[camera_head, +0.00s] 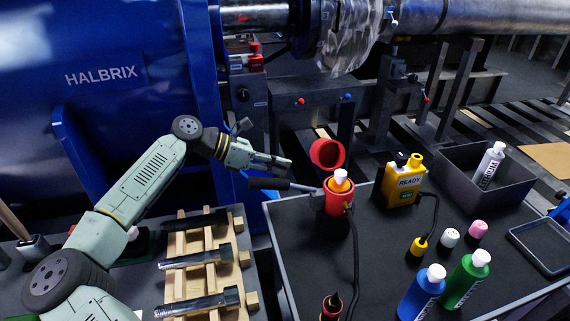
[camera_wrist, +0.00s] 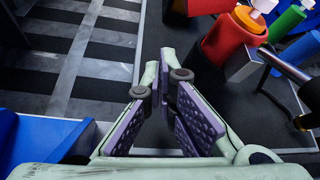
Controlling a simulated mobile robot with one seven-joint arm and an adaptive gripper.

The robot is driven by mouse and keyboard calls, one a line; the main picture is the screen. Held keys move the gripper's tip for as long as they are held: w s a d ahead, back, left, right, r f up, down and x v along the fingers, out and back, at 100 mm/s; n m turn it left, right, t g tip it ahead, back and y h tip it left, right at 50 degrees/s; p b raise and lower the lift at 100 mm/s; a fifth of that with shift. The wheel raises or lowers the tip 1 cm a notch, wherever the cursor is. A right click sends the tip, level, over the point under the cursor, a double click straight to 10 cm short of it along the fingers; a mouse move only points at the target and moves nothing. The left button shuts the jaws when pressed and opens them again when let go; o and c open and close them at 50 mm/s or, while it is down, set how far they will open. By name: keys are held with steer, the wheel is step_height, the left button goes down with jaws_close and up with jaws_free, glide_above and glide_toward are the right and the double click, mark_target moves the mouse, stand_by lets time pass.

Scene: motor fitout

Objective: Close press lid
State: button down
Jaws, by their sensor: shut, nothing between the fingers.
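The press is a red cylinder (camera_head: 338,199) near the left edge of the dark table, with a dark handle (camera_head: 268,184) reaching out to its left. Its round red lid (camera_head: 327,152) stands open, tilted up behind the mouth. An orange item with a white top (camera_head: 341,181) sits in the mouth. My gripper (camera_head: 288,162) is shut and empty, left of the lid and above the handle, apparently not touching either. In the wrist view the gripper (camera_wrist: 158,75) points toward the dark table, with the red press body (camera_wrist: 232,40) to the upper right.
A yellow "READY" device (camera_head: 402,181) stands right of the press, with a cable. A grey bin (camera_head: 480,165) holds a bottle. Blue (camera_head: 422,293) and green (camera_head: 467,279) bottles stand in front. A wooden rack (camera_head: 207,262) lies left. A blue machine (camera_head: 110,95) stands behind my arm.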

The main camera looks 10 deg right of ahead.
mark_target(326, 152)
steer(key=d+p, duration=0.2)
steer(key=d, duration=0.5)
steer(key=shift+w+d+p, duration=0.25)
steer(key=shift+d+p, duration=0.1)
steer(key=shift+w+r+b, duration=0.1)
steer(key=shift+b, duration=0.4)
steer(key=shift+r+m, duration=0.2)
steer(key=shift+m, duration=0.1)
